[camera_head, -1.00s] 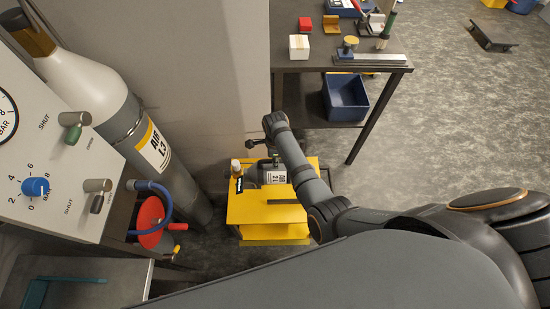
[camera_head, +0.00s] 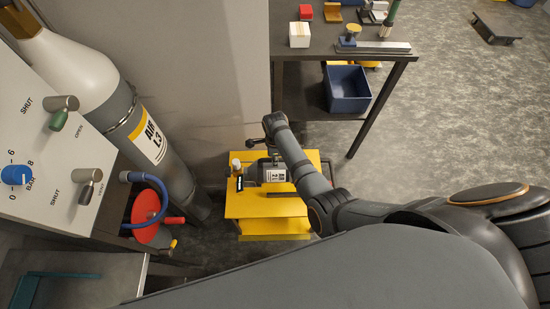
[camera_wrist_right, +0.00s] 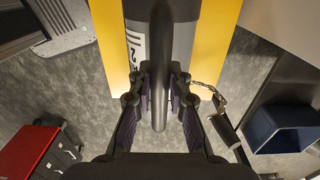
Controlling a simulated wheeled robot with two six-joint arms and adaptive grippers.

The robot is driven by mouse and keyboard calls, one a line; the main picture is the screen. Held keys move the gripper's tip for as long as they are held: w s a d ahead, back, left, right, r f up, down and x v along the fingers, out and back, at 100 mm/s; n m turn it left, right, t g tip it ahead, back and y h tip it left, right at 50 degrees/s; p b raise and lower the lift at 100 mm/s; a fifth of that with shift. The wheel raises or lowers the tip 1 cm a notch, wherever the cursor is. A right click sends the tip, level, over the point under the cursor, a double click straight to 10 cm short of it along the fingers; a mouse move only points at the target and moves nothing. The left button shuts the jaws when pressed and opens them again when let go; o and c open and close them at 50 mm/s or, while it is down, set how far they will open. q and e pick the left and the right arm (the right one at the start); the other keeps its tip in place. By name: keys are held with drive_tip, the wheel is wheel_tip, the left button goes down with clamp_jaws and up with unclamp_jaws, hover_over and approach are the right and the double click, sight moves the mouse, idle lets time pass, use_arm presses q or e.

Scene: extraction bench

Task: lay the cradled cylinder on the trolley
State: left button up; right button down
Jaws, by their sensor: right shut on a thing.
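The grey cylinder (camera_head: 256,180) with a white label lies on its side over the yellow trolley (camera_head: 243,208). Its neck end points left. In the right wrist view, the cylinder's label (camera_wrist_right: 135,42) and a dark handle bar show above the yellow trolley top (camera_wrist_right: 110,50). My right gripper (camera_wrist_right: 160,92) is shut on that handle, with one finger on each side. In the head view, my right arm reaches down over the trolley and mostly hides the gripper. I cannot tell whether the cylinder touches the trolley top. My left gripper is not in view.
A tall cylinder (camera_head: 103,95) stands at the left by the valve panel (camera_head: 50,150). A red reel (camera_head: 146,208) with a blue hose is below it. A dark bench (camera_head: 370,62) with a blue bin (camera_head: 346,92) is behind right. Grey floor at the right is mostly clear.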

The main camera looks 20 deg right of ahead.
sight(275, 169)
drive_tip(key=shift+w+f+b, duration=0.2)
drive_tip(key=shift+f+b, duration=1.75)
drive_tip(key=shift+f, duration=1.3)
drive_tip(key=c, duration=1.3)
unclamp_jaws()
drive_tip(key=shift+s, duration=0.15)
drive_tip(key=shift+o, duration=0.6)
drive_tip(key=shift+s+f, duration=0.25)
drive_tip(key=shift+f, duration=0.05)
drive_tip(key=shift+w+r, duration=0.1)
drive_tip(key=shift+r, duration=0.35)
wheel_tip(275, 169, up, 12)
drive_tip(key=shift+w+f, duration=0.1)
drive_tip(key=shift+f, duration=0.1)
drive_tip(key=shift+f, duration=0.1)
